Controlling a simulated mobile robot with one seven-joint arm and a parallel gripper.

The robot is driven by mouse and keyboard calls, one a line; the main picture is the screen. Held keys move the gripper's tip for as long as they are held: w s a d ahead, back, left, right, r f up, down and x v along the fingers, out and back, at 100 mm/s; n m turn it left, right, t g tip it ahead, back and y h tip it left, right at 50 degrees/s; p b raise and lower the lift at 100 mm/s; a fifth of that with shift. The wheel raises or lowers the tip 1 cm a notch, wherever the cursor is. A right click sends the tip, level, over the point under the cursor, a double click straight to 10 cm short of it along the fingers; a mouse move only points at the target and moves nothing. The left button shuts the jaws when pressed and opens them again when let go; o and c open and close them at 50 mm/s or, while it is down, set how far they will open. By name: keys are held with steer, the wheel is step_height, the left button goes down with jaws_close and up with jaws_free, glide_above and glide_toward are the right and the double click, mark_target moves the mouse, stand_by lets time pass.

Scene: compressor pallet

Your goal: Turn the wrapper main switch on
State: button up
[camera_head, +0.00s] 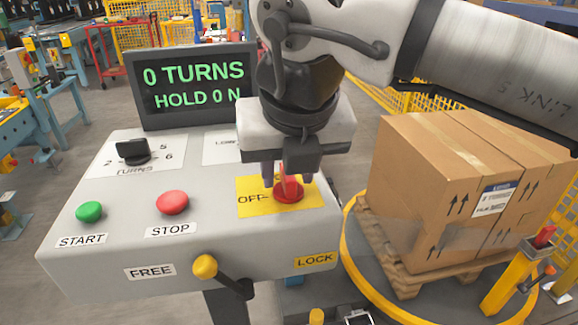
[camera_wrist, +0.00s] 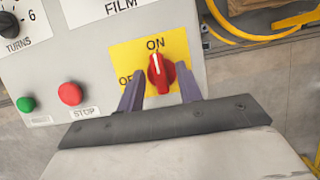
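The wrapper main switch is a red rotary knob (camera_head: 289,194) on a yellow plate (camera_head: 249,208) at the right of the grey control panel. In the wrist view the knob (camera_wrist: 161,76) has a white mark that points up at the word ON. The word OFF lies to its left, partly hidden by a finger. My gripper (camera_head: 289,178) comes down over the knob from above. In the wrist view its two fingers (camera_wrist: 160,80) stand on either side of the knob, with visible gaps between them and it. The gripper is open and holds nothing.
The panel also bears a green START button (camera_head: 89,211), a red STOP button (camera_head: 172,202), a black turns dial (camera_head: 133,151) and a yellow-knobbed lever (camera_head: 205,266) at FREE. A screen (camera_head: 192,84) reads "0 TURNS, HOLD 0 N". Boxes (camera_head: 428,190) stand on a pallet at the right.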

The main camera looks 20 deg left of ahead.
steer(key=p+v, duration=0.2)
steer(key=v, duration=1.1)
steer(key=shift+r, duration=0.35)
steer(key=shift+s, duration=0.15)
